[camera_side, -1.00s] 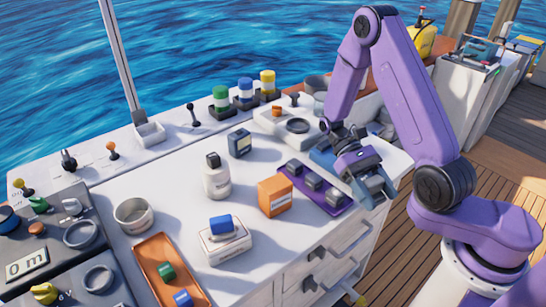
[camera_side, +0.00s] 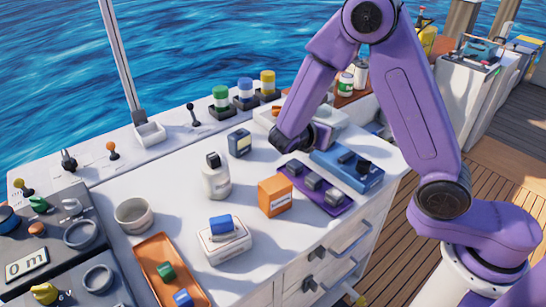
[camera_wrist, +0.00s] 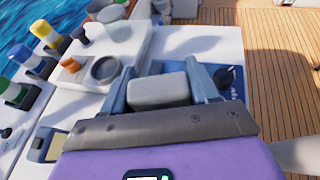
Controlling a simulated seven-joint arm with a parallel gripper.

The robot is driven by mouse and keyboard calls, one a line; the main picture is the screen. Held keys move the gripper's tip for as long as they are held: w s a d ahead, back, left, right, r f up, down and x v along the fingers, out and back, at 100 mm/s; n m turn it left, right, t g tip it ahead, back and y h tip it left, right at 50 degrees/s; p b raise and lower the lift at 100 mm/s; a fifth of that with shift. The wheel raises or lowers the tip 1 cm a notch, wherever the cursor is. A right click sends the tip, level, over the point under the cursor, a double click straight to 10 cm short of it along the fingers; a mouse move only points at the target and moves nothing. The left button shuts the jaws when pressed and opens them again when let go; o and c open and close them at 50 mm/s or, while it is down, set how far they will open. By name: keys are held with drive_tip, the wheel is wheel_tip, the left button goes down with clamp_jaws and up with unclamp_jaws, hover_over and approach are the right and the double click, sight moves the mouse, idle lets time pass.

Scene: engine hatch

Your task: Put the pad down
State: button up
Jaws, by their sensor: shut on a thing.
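In the wrist view my gripper (camera_wrist: 160,80) has its two blue-grey fingers on either side of a light grey block-shaped pad (camera_wrist: 159,93). The pad's lower part is hidden by the gripper's front plate. In the side view my gripper (camera_side: 322,138) is low over the white bench top, just left of a blue tray (camera_side: 374,180); its fingers and the held pad cannot be made out clearly. The blue tray also shows beside the right finger in the wrist view (camera_wrist: 237,84). I cannot tell whether the pad touches anything below it.
A purple tray (camera_side: 333,208) with several grey blocks lies in front of the blue tray. An orange box (camera_side: 275,196), a white bottle (camera_side: 216,178) and a small dark box (camera_side: 239,142) stand to the left. Green, blue and yellow jars (camera_side: 245,92) line the back.

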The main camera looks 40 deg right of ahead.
drive_tip(key=shift+w+a+r+n+t, duration=0.25)
drive_tip(key=shift+w+a+n+t, duration=0.25)
drive_tip(key=shift+w+a+t, duration=0.3)
drive_tip(key=w+f, duration=0.4)
drive_tip(key=w, duration=0.5)
hover_over(276, 153)
drive_tip(key=f, duration=0.2)
drive_tip(key=s+f, duration=0.1)
drive_tip(key=f, duration=0.1)
drive_tip(key=shift+f, duration=0.4)
drive_tip(key=shift+w+f, duration=0.3)
drive_tip(key=shift+f, duration=0.05)
drive_tip(key=shift+w+f, duration=0.15)
drive_tip(key=shift+f, duration=1.5)
drive_tip(key=shift+f, duration=0.1)
drive_tip(key=o, duration=1.1)
